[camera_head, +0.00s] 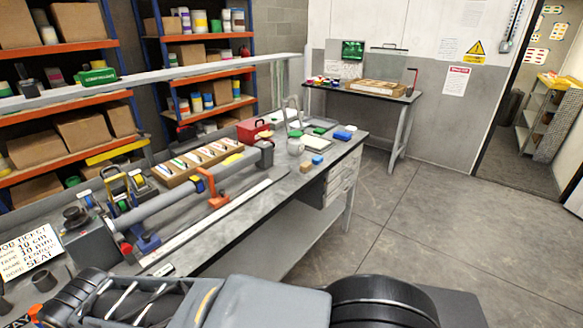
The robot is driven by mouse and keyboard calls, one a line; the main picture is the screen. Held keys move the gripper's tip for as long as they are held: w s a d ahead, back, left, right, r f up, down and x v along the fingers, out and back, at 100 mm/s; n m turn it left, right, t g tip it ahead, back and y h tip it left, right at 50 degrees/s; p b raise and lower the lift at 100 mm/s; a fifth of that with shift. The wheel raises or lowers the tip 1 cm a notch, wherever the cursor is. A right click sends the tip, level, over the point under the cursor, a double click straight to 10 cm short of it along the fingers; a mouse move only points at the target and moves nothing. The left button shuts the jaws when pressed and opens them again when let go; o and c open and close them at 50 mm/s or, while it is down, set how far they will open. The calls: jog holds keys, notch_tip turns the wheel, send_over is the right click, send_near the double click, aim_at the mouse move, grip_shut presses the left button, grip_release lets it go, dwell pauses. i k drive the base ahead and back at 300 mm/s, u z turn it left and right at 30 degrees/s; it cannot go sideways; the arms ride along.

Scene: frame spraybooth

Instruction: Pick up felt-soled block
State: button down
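Several small blocks lie on the right part of the long grey workbench (262,197). A tan block (305,168) and a small blue block (317,159) lie close together near the front edge. A larger blue block (342,135) lies farther back, near the bench's far right corner. No felt sole can be made out on any of them at this size, so I cannot tell which is the felt-soled block. Parts of my own arm fill the bottom of the view, but no gripper fingers show.
A clamped grey tube (180,196) with an orange bracket (211,190) runs along the bench beside a wooden tool tray (194,164). The floor (430,220) to the right is clear.

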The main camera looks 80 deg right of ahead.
aim_at(306, 166)
jog(key=z, duration=2.7)
